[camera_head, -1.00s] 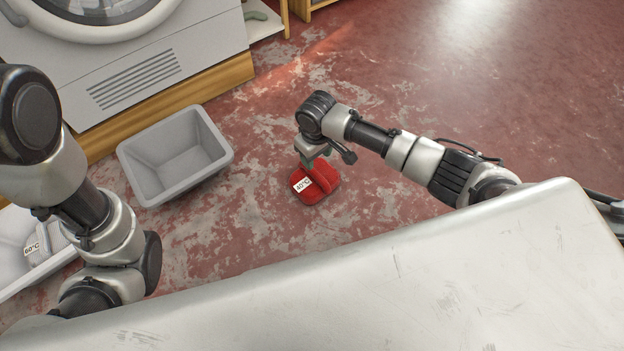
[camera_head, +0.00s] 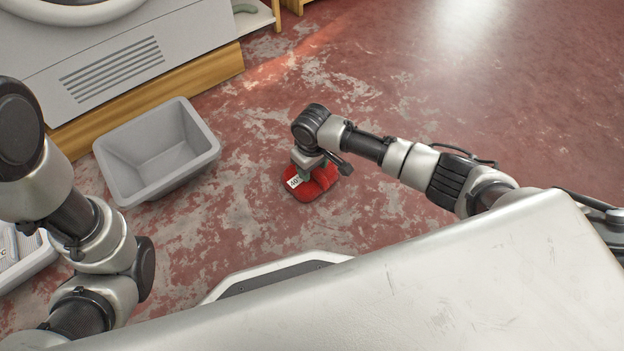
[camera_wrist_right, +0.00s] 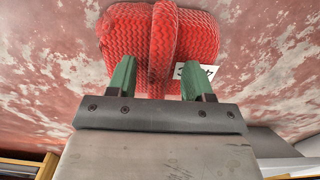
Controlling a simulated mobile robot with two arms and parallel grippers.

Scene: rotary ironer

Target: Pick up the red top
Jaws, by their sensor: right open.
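The red top (camera_head: 318,183) is a small folded red bundle with a white label, lying on the floor in the middle of the head view. In the right wrist view the red top (camera_wrist_right: 160,40) fills the upper middle, with a raised fold running down its centre. My right gripper (camera_wrist_right: 160,78) is open, its two green fingers one on each side of that fold. In the head view my right gripper (camera_head: 308,168) is right over the top and partly hides it. My left arm comes in at the left; its gripper is not visible.
A grey empty basin (camera_head: 158,150) stands on the floor left of the top. A white container (camera_head: 22,262) is at the far left edge. A white machine on a wooden base (camera_head: 150,95) stands at the back left. The floor to the right is clear.

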